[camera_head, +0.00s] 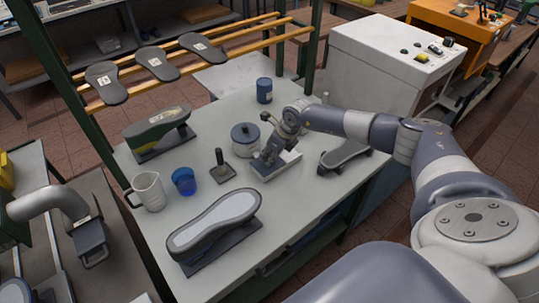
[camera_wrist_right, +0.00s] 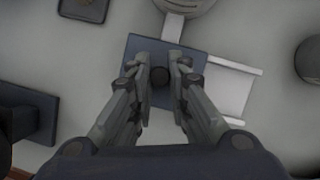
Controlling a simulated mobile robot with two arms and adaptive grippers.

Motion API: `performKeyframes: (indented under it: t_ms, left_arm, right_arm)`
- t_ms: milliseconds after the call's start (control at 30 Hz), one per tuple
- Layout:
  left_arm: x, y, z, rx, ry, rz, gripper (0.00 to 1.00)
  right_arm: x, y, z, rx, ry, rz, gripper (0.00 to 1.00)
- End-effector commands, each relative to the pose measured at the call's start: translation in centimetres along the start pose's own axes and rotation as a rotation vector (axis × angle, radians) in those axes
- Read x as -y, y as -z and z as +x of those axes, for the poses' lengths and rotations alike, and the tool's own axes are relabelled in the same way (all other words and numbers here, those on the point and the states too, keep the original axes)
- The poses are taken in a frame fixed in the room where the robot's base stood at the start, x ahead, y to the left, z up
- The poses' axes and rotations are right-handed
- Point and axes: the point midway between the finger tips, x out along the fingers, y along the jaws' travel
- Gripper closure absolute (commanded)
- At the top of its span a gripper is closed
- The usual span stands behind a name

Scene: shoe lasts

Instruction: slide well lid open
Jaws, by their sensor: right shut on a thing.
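The well is a low white box (camera_head: 284,166) near the middle of the table. In the right wrist view its pale rails and light interior (camera_wrist_right: 232,88) show to the right of a dark blue lid (camera_wrist_right: 190,60). The lid has a round black knob (camera_wrist_right: 159,76). My right gripper (camera_head: 266,157) is over the box; in the wrist view its fingers (camera_wrist_right: 159,78) are closed on both sides of the knob. In the head view the gripper hides most of the lid.
A grey lidded pot (camera_head: 245,138) stands close behind the box, and a black-handled tool (camera_head: 221,166) stands to its left. A dark shoe last (camera_head: 344,157) lies right. A blue cup (camera_head: 184,181), white jug (camera_head: 149,191) and large shoe form (camera_head: 216,222) occupy the left and front.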

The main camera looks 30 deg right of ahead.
Motion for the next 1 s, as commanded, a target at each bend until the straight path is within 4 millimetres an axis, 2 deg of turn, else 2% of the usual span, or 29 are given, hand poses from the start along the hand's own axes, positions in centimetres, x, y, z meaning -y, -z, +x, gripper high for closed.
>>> performKeyframes:
  t_ms: [167, 400, 533, 700, 1000]
  left_arm:
    - [0.1, 0.8, 1.3, -0.015, 0.001, 0.0, 1.0]
    - [0.1, 1.3, 4.7, -0.025, 0.003, 0.0, 1.0]
    - [0.1, 1.1, 5.9, -0.024, 0.002, -0.001, 1.0]
    - [0.1, 0.9, 6.4, -0.021, 0.002, 0.0, 1.0]
    - [0.0, 0.5, 6.2, -0.016, 0.001, 0.0, 1.0]
  right_arm:
    - [1.4, 0.5, 0.2, -0.001, 0.004, 0.005, 1.0]
    - [5.7, 1.8, -0.1, 0.001, 0.007, 0.004, 1.0]
    - [7.5, 2.3, -0.5, 0.001, 0.005, 0.003, 1.0]
    - [8.5, 2.5, -1.0, 0.002, 0.002, 0.001, 1.0]
    - [8.7, 2.5, -1.2, 0.002, 0.005, 0.001, 1.0]
